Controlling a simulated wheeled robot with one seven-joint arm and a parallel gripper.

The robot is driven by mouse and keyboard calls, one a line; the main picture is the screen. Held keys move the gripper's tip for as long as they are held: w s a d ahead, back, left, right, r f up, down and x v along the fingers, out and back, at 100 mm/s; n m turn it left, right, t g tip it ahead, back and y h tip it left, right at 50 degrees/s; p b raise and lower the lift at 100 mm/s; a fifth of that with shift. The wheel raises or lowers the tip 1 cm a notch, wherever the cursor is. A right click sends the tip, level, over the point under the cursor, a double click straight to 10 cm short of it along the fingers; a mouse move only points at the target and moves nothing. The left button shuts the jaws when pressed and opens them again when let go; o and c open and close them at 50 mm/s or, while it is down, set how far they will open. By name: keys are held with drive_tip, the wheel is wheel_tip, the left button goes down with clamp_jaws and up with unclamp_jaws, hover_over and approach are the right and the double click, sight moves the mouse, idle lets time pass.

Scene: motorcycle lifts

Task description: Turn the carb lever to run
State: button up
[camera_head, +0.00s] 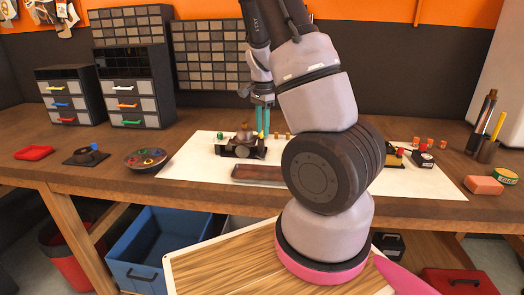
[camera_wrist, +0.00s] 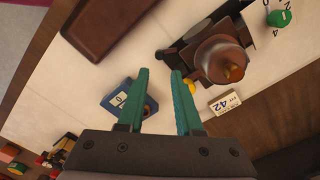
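The carburetor, a dark brown part with a round dome, stands on the white sheet in the head view (camera_head: 243,146) and at the upper right in the wrist view (camera_wrist: 222,62). A small yellow piece, perhaps the tip of the carb lever, shows beside its base in the wrist view (camera_wrist: 191,86). No run marking is readable. My gripper (camera_wrist: 160,72) has two teal fingers standing apart with nothing held between them. The yellow piece lies next to the right finger, partly hidden by it; I cannot tell if they touch. In the head view my gripper (camera_head: 263,122) points down at the carburetor's right side.
A green knob (camera_wrist: 278,18) with number marks and a "42" tag (camera_wrist: 225,102) are near the carburetor. A blue block (camera_wrist: 122,98) lies by the left finger. A brown tray (camera_head: 258,174) lies in front. Drawer units (camera_head: 133,88) stand behind left.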

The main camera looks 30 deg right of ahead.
sight(263, 153)
wheel_tip(263, 153, down, 9)
drive_tip(key=shift+r, duration=0.1)
idle(0.3)
clamp_jaws()
